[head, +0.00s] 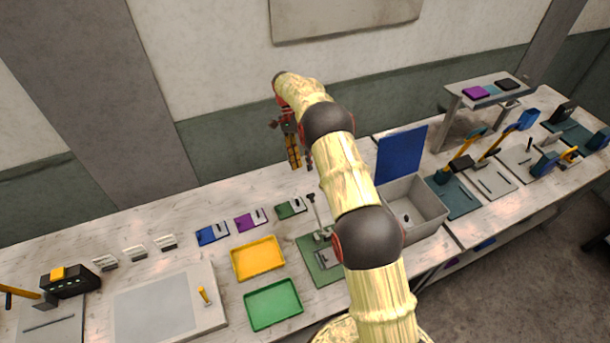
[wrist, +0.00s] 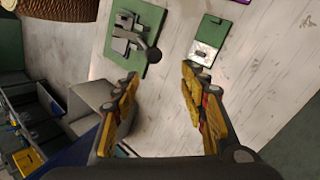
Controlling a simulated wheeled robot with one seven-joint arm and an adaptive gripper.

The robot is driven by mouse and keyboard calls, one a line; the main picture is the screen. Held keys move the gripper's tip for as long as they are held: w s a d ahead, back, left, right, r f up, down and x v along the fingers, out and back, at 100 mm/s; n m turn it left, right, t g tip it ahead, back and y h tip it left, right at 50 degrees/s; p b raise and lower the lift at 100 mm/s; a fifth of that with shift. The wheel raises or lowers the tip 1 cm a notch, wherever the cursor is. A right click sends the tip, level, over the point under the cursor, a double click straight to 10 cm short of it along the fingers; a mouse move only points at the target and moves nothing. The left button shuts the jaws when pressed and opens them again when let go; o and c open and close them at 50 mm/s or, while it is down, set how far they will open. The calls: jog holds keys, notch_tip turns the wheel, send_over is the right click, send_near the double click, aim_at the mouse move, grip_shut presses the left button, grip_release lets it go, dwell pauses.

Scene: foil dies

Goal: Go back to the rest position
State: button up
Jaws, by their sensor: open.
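My arm rises over the bench in the head view. My gripper (head: 293,150) hangs above the back of the bench, near the wall and apart from the things below. In the wrist view my gripper (wrist: 160,82) has its two yellow fingers spread, with only bench top showing between them. A green base with a grey lever press (wrist: 127,38) lies beyond the left finger, and a green die case (wrist: 208,42) lies beyond the right finger. The press base (head: 318,262) is partly hidden by my arm in the head view.
A yellow tray (head: 258,258) and a green tray (head: 273,304) lie left of the press. Blue (head: 212,234) and purple (head: 250,220) cases stand behind them. A grey bin (head: 428,210) with a blue panel (head: 402,153) stands right of my arm. A raised shelf (head: 488,90) is at the back right.

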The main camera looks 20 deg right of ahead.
jog(key=shift+w+r, duration=0.35)
jog(key=shift+r, duration=0.3)
notch_tip(320, 180, down, 6)
jog(key=s+n+t, duration=0.1)
jog(key=n, duration=0.4)
jog(key=s+a+r+n+t+b, duration=0.2)
jog(key=s+a+r+n+b, duration=0.1)
jog(key=s+r, duration=0.4)
jog(key=s+a+r+n+t+b, duration=0.25)
jog(key=s+r, duration=0.25)
jog(key=s, duration=0.4)
jog(key=s+a+r+n+t+b, duration=0.1)
jog(key=s+t+b, duration=0.1)
jog(key=s, duration=0.5)
jog(key=s+a+r+n+t+b, duration=0.1)
jog(key=s+a+t+b, duration=0.1)
jog(key=s+b, duration=0.3)
jog(key=s+a+n+t+b, duration=0.1)
jog(key=s+b, duration=0.3)
jog(key=s, duration=0.6)
jog(key=shift+a+r+t, duration=0.25)
jog(key=shift+r+t, duration=0.15)
jog(key=shift+t, duration=0.35)
